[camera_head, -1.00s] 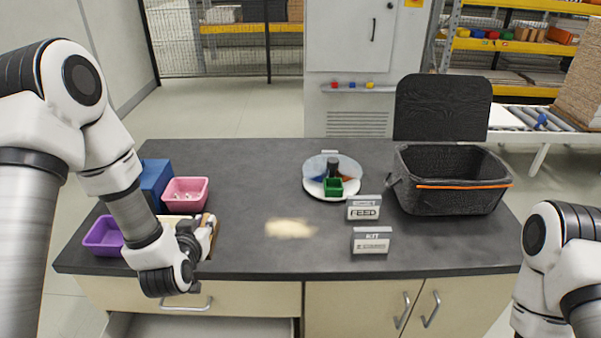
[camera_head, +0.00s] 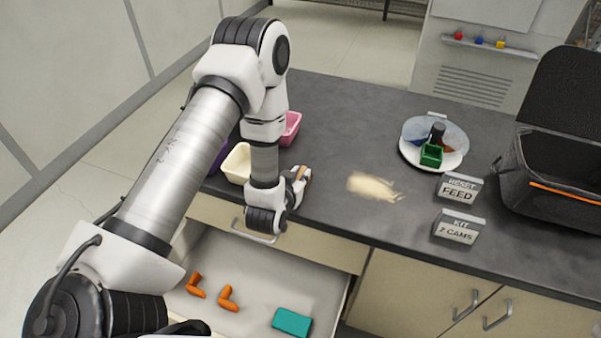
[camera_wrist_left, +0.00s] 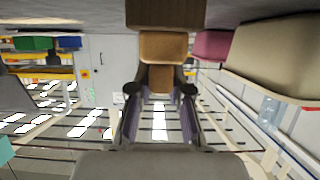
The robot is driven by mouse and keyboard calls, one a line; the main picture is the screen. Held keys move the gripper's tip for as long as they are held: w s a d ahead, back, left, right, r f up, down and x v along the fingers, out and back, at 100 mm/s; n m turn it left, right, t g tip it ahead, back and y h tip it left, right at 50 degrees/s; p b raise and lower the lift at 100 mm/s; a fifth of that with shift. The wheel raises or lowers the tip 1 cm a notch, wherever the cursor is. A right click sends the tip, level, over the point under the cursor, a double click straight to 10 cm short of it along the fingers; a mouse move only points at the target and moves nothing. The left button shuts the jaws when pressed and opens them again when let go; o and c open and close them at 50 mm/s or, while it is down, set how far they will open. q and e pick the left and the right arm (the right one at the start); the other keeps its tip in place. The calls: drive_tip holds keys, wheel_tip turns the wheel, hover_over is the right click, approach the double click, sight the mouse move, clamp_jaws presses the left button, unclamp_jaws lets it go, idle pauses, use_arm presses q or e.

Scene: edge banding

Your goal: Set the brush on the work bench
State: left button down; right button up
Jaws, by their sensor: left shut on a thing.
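My left gripper (camera_head: 297,186) is at the front edge of the work bench (camera_head: 335,120), beside the cream bin. It is shut on the brush (camera_head: 304,176), of which only a small tan part shows in the head view. In the left wrist view the brush (camera_wrist_left: 163,47) shows as a tan wooden block with a dark brown part beyond it, and the gripper (camera_wrist_left: 160,88) has one finger on each side of its near end. I cannot tell whether the brush touches the bench top. My right gripper is out of view.
A pale dust patch (camera_head: 373,187) lies on the bench right of the gripper. The open drawer (camera_head: 250,275) below holds orange parts (camera_head: 228,298) and a teal block (camera_head: 292,322). Signs (camera_head: 459,188) stand to the right.

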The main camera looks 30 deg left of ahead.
sight(298, 178)
use_arm(q)
drive_tip(key=shift+f, duration=0.2)
drive_tip(key=c, duration=1.1)
unclamp_jaws()
drive_tip(key=shift+r, duration=0.1)
drive_tip(key=shift+r, duration=0.15)
drive_tip(key=v, duration=0.3)
drive_tip(key=b+v, duration=0.1)
drive_tip(key=v, duration=0.2)
drive_tip(key=shift+s+b, duration=0.2)
drive_tip(key=shift+b, duration=0.1)
drive_tip(key=r+p+v, duration=0.1)
drive_tip(key=p+v, duration=0.4)
drive_tip(key=p, duration=0.1)
drive_tip(key=s+d+f+m+g+h, duration=0.1)
drive_tip(key=s+d+f+g, duration=0.2)
drive_tip(key=s+f+g, duration=0.3)
drive_tip(key=s+d+f+m+g+h, duration=0.1)
drive_tip(key=s+d+f+g+h, duration=0.1)
drive_tip(key=s+f+g, duration=0.5)
drive_tip(key=s+d+f, duration=0.1)
drive_tip(key=s+f, duration=0.1)
drive_tip(key=s, duration=0.3)
drive_tip(key=shift+d+f, duration=0.2)
drive_tip(key=shift+f, duration=0.05)
